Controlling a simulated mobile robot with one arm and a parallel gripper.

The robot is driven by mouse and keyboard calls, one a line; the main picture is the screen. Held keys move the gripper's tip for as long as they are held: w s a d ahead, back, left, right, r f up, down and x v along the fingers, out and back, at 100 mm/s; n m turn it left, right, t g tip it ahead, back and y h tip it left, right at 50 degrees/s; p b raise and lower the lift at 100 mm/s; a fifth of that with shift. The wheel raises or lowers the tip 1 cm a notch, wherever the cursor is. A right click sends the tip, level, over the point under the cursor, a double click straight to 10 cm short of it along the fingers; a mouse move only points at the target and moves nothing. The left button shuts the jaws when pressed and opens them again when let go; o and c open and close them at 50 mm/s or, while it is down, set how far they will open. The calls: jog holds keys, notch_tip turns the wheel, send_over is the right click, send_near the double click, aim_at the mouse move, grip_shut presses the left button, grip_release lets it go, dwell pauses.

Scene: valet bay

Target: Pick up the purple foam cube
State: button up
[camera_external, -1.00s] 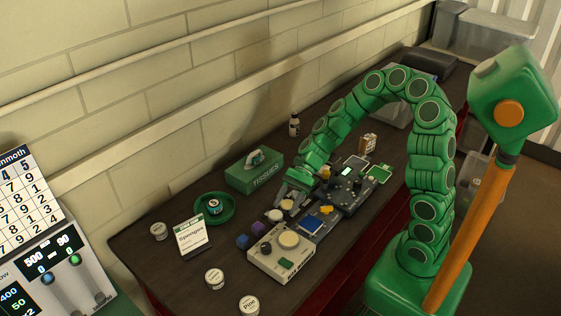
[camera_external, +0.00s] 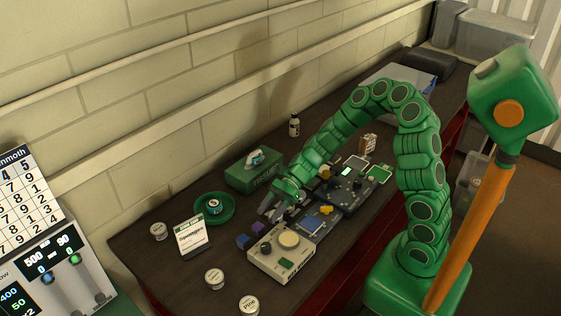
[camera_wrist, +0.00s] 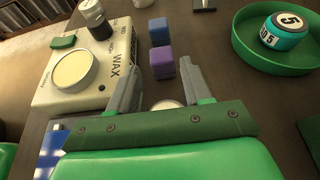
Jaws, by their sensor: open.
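The purple foam cube (camera_external: 258,228) sits on the dark bench, next to a blue cube (camera_external: 243,241). In the wrist view, the purple cube (camera_wrist: 162,64) shows in the gap between my fingertips and just past them, with the blue cube (camera_wrist: 159,32) behind it. My gripper (camera_external: 272,212) is open and empty, low over the bench and to the upper right of the purple cube in the outside view. In the wrist view its two fingers (camera_wrist: 159,70) stand apart. I cannot tell its exact height above the bench.
A cream wax box (camera_external: 282,258) stands close right of the cubes. A green dish (camera_external: 229,218) holding a round tin (camera_external: 213,206) lies at the upper left. A sign card (camera_external: 192,235) stands left of the cubes. A green tissue box (camera_external: 240,178) is behind.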

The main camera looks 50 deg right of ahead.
aim_at(258, 225)
jog(key=shift+x, duration=2.1)
jog(key=shift+w, duration=0.1)
jog(key=c, duration=0.8)
